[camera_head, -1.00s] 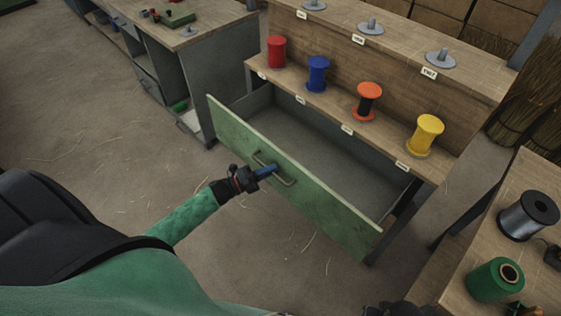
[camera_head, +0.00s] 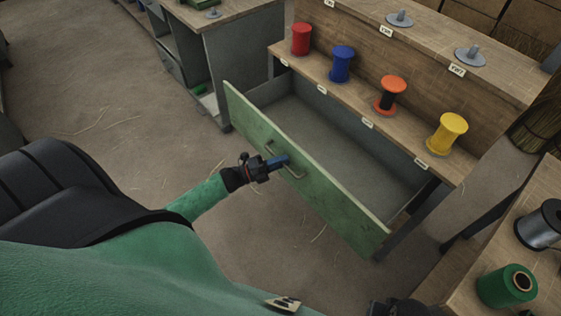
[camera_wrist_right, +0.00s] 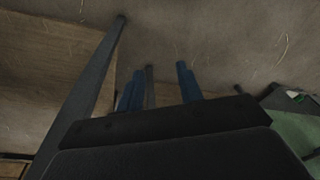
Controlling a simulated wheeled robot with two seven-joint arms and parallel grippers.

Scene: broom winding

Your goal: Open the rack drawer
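The rack drawer (camera_head: 310,185) has a green front and a grey inside. It stands well out from under the rack's wooden shelf and its inside looks empty.
Red (camera_head: 301,39), blue (camera_head: 342,64), orange-black (camera_head: 390,95) and yellow (camera_head: 447,133) spools stand on the rack shelf. A side table at right holds a green spool (camera_head: 507,286) and a dark spool (camera_head: 541,224). Open floor lies left of the drawer.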

